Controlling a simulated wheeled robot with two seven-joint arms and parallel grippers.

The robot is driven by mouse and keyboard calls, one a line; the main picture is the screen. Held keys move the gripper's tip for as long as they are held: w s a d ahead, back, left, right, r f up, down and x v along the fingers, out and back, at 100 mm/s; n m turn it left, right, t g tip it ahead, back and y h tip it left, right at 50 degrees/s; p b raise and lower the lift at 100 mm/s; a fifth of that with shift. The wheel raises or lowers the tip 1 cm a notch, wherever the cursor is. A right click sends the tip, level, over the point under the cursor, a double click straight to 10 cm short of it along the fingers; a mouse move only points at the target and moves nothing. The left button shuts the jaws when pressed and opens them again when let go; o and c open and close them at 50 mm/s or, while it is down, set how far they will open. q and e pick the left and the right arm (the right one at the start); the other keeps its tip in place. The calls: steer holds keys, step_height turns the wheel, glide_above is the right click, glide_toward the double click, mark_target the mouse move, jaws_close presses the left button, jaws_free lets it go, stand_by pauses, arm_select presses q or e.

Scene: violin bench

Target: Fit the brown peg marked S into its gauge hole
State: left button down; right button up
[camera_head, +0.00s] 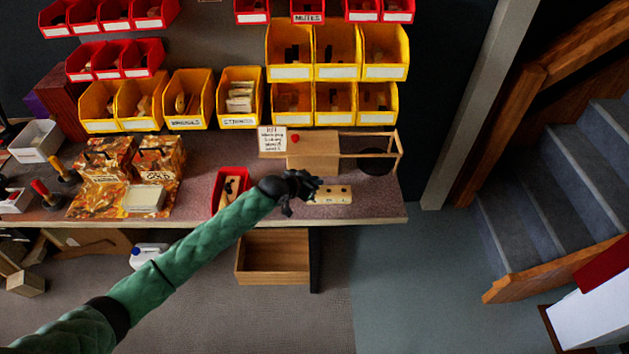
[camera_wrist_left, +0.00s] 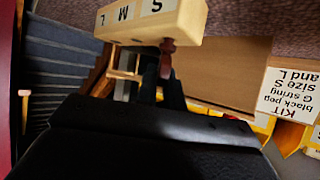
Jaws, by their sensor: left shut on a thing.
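The gauge block (camera_head: 332,195) is pale wood with dark holes and lies near the bench's front right edge. In the left wrist view the block (camera_wrist_left: 150,22) shows labels S, M and part of another. My left gripper (camera_head: 308,184) is at the block's left end. It is shut on the brown peg (camera_wrist_left: 167,48), whose reddish-brown head shows at the fingertips (camera_wrist_left: 169,82), by the block's S end. Whether the peg's shaft is in a hole cannot be told. In the head view the gripper hides the peg. My right gripper is not in view.
A red bin (camera_head: 231,184) with wooden pieces stands just left of my gripper. Behind the block are a brown board (camera_head: 313,150), a kit card (camera_head: 272,140), a wooden rail frame and a dark round thing (camera_head: 376,161). Yellow bins (camera_head: 240,98) line the back.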

arm_select(q)
steer(key=shift+f, duration=0.4)
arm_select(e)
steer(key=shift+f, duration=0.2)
arm_select(q)
steer(key=c, duration=1.5)
jaws_free()
steer(key=shift+o, duration=0.2)
